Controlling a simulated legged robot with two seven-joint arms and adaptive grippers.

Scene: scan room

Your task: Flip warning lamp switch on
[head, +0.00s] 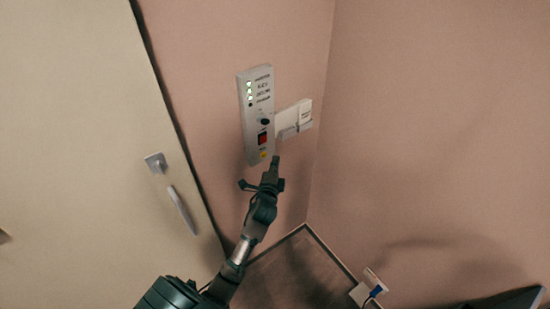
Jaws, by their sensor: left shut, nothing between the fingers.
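A grey control panel (257,115) is mounted upright on the pink wall near the corner. It has several small lights at the top left, some lit green, with small labels beside them. Below are a dark round knob (265,121), a red rocker switch (262,138) in a dark frame, and a yellow button (263,154). I cannot tell which of these is the warning lamp switch or how it is set. My left gripper (275,161) is shut and empty, with its tip just below and right of the yellow button. I cannot tell whether it touches the panel. My right gripper is not in view.
A white bracket or holder (293,119) sticks out right of the panel. A pale door (80,130) with a metal handle (181,210) is at the left. The right wall is bare.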

